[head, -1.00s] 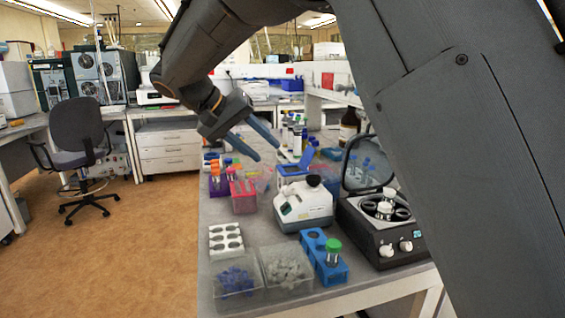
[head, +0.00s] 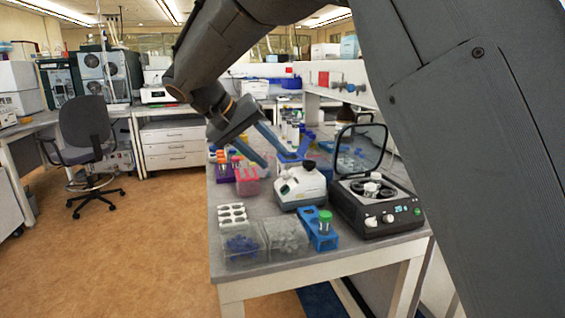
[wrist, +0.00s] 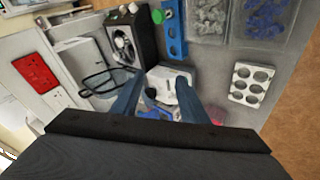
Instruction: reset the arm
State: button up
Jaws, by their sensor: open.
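My gripper (head: 258,145) is held up over the back part of the lab bench (head: 262,203), with its two blue fingers spread apart and nothing between them. In the wrist view, the open fingers (wrist: 157,97) point over the bench, with the white benchtop device (wrist: 165,80) beyond their tips. My dark arm reaches in from the upper right of the head view and hides part of the bench's right side.
On the bench stand a black centrifuge (head: 378,208) with its lid up, a white device (head: 300,188), a blue rack (head: 318,230) with a green-capped tube, a pink rack (head: 247,182), a white holed block (head: 232,217) and clear bins (head: 286,238). Open floor (head: 120,255) lies left, with an office chair (head: 88,150).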

jog(key=s+d+f+n+g+y+b, duration=0.1)
jog(key=s+d+f+g+y, duration=0.1)
jog(key=s+d+f, duration=0.45)
jog(key=s+d+f+g+y+b, duration=0.1)
jog(key=s+d+f+g, duration=0.15)
jog(key=d+f, duration=0.6)
jog(key=s+d+f+y+b, duration=0.1)
jog(key=s+d+f, duration=0.1)
jog(key=s+f, duration=0.2)
jog(key=s+d+f+m+y+b, duration=0.1)
jog(key=s+d+f, duration=0.2)
jog(key=s, duration=0.4)
jog(key=s+d+f+y, duration=0.2)
jog(key=s+f, duration=0.3)
jog(key=s, duration=0.1)
jog(key=shift+s+d+f+b, duration=0.35)
jog(key=shift+d+b, duration=0.05)
